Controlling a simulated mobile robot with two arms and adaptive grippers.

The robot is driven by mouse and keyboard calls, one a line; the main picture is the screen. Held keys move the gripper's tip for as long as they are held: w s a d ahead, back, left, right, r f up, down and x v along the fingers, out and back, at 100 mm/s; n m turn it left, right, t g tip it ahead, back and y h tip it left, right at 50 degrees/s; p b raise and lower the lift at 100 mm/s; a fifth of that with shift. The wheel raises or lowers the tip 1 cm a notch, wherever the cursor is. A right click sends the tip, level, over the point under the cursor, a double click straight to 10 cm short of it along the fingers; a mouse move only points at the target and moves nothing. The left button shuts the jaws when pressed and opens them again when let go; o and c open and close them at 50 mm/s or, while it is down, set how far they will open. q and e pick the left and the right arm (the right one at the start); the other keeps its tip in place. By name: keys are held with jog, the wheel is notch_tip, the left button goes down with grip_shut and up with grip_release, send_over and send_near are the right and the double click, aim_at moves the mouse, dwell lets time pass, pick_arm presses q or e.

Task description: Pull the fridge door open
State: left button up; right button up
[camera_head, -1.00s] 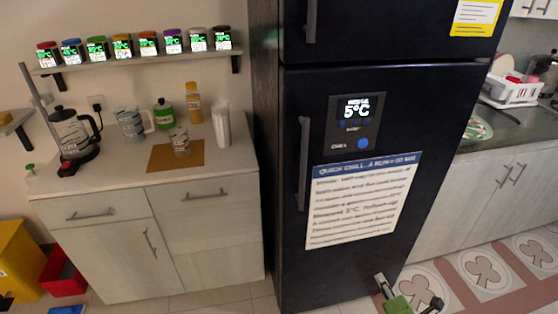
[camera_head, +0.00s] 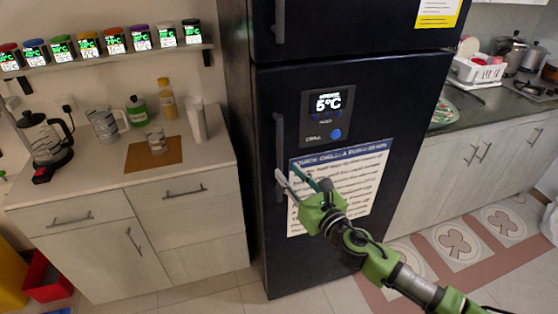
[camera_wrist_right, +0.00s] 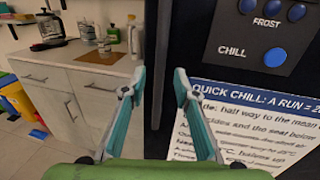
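The black fridge (camera_head: 390,110) stands in the middle of the head view, its lower door closed. The door's grey vertical handle (camera_head: 279,150) runs along its left edge. My right gripper (camera_head: 297,174) is in front of this door, its fingertips close to the handle's lower part. In the right wrist view my right gripper (camera_wrist_right: 160,75) is open, its two teal fingers apart. No contact with the handle is clear. My left gripper is not in view.
A cabinet (camera_head: 190,225) with a kettle (camera_head: 45,138), bottles and glasses on top stands left of the fridge. A shelf (camera_head: 110,58) of spice dispensers hangs above it. A counter with a white dish rack (camera_head: 478,70) is on the right. The floor before the fridge is clear.

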aim_at(281, 164)
jog(key=x, duration=0.6)
grip_shut()
